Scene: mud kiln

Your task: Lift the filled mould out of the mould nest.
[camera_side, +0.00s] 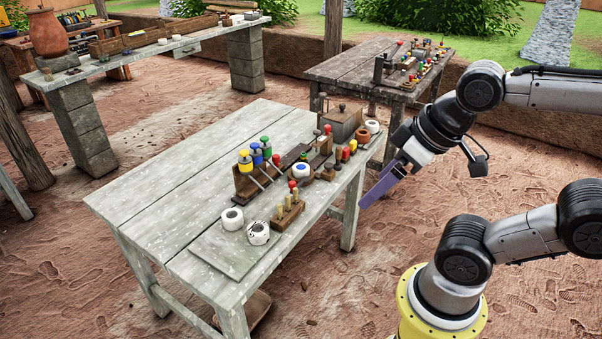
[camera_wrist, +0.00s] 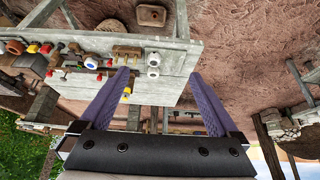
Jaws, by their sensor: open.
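A white round mould with a blue centre (camera_side: 301,171), which looks like the filled one, sits in a dark wooden holder that I take for the mould nest (camera_side: 298,182), mid-right on the near table. The mould also shows in the wrist view (camera_wrist: 91,62), left of my fingers. My gripper (camera_side: 366,201) is beyond the table's right edge, apart from the mould. Its purple fingers are spread wide and empty in the wrist view (camera_wrist: 158,85). How the mould is seated cannot be made out.
Two white round pieces (camera_side: 245,225) lie on a board at the table's front. A peg block (camera_side: 287,214) stands beside the nest. Coloured bottles (camera_side: 255,157) stand behind it, and a brown box (camera_side: 342,122) farther back. The table's left half is clear.

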